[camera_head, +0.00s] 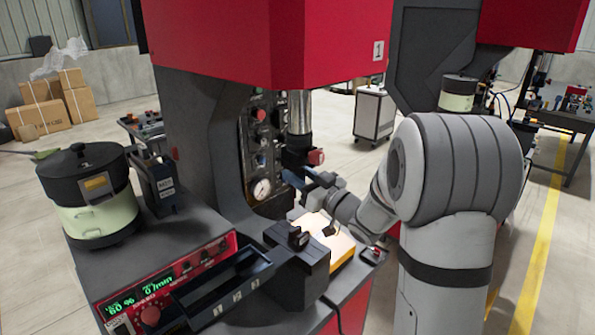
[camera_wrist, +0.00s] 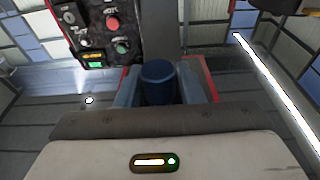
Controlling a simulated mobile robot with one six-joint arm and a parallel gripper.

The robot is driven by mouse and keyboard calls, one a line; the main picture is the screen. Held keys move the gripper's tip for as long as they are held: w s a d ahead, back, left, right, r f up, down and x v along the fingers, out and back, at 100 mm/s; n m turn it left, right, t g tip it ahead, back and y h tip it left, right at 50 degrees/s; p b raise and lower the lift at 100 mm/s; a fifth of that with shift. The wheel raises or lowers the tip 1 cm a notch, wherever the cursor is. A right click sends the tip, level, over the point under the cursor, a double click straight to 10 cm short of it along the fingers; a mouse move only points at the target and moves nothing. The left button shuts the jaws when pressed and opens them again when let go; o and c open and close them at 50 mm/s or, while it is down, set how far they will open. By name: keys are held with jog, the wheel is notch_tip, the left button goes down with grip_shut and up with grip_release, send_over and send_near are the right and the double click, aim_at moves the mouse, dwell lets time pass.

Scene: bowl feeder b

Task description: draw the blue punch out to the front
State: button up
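The blue punch (camera_wrist: 158,82) is a short, dark blue cylinder in the middle of the wrist view. My gripper (camera_wrist: 160,92) has a grey finger on each side of it, with no clear gap between fingers and punch, so it looks shut on the punch. In the head view my gripper (camera_head: 310,188) reaches in from the right, below the press ram (camera_head: 299,112). A small blue part of the punch (camera_head: 292,179) shows just left of the fingers. The far end of the punch and whatever it touches are hidden.
The red and black press stands around the ram, with a knob (camera_head: 316,157) and gauge (camera_head: 261,190) close by. A feeder bowl (camera_head: 95,215) and control box (camera_head: 165,290) stand left. A dark chute (camera_head: 215,290) and lit yellow block (camera_head: 342,250) lie below my gripper.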

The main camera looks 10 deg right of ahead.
grip_shut()
jog(key=shift+s+d, duration=0.1)
jog(key=shift+s, duration=0.05)
jog(key=r+b+v, duration=0.1)
jog(key=v, duration=0.6)
jog(key=shift+r+b, duration=0.2)
jog(key=shift+b, duration=0.2)
dwell(0.9)
jog(key=shift+s+d, duration=0.1)
